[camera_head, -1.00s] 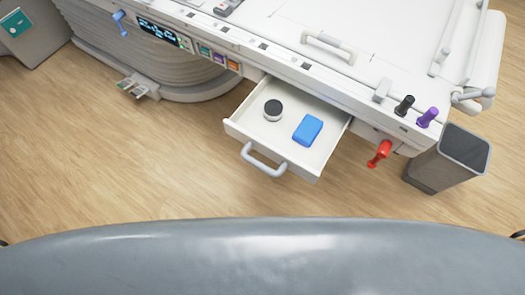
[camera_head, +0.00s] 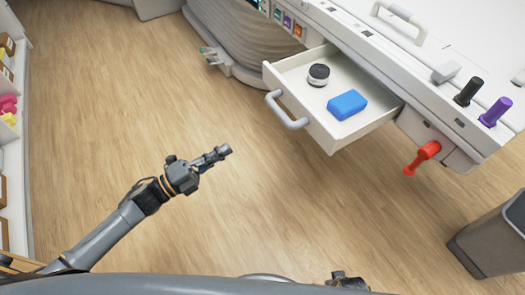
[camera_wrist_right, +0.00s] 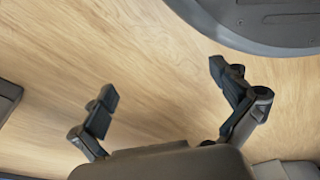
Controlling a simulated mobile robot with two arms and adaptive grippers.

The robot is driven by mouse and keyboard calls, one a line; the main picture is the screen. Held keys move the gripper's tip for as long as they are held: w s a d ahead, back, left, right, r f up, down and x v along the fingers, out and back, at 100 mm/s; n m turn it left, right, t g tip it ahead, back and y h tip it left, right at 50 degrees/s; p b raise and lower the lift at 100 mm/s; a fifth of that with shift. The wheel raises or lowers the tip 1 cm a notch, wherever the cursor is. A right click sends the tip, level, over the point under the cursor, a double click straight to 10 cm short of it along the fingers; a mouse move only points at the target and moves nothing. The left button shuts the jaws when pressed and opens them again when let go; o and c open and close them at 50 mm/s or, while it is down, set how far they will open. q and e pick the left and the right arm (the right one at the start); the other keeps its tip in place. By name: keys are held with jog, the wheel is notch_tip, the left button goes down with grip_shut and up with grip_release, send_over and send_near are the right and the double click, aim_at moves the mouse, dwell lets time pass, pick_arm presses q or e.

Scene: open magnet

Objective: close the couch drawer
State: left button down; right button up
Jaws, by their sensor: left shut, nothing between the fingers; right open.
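The couch drawer (camera_head: 345,136) is pulled out from the side of the white couch (camera_head: 440,95). A grey handle (camera_head: 286,111) is on its front. Inside lie a blue block (camera_head: 347,105) and a small round black-and-white item (camera_head: 319,74). My left gripper (camera_head: 222,152) is shut and empty, over the floor to the lower left of the drawer, apart from it. My right gripper (camera_wrist_right: 165,90) is open and empty in the right wrist view, with wooden floor behind it. In the head view only a small dark part at the bottom edge may belong to the right arm.
A red handle (camera_head: 423,157), a black knob (camera_head: 468,91) and a purple knob (camera_head: 496,111) stick out at the couch end. A grey bin (camera_head: 492,240) stands at the right. A shelf (camera_head: 15,150) lines the left edge. The floor before the drawer is clear.

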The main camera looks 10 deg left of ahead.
pick_arm(q)
jog(key=x, duration=1.4)
jog(key=shift+p, duration=0.4)
pick_arm(e)
jog(key=shift+s+d+f, duration=0.1)
jog(key=shift+s+f, duration=0.5)
jog(key=shift+f, duration=0.1)
pick_arm(q)
jog(key=shift+s+d+r, duration=0.1)
jog(key=shift+d, duration=0.05)
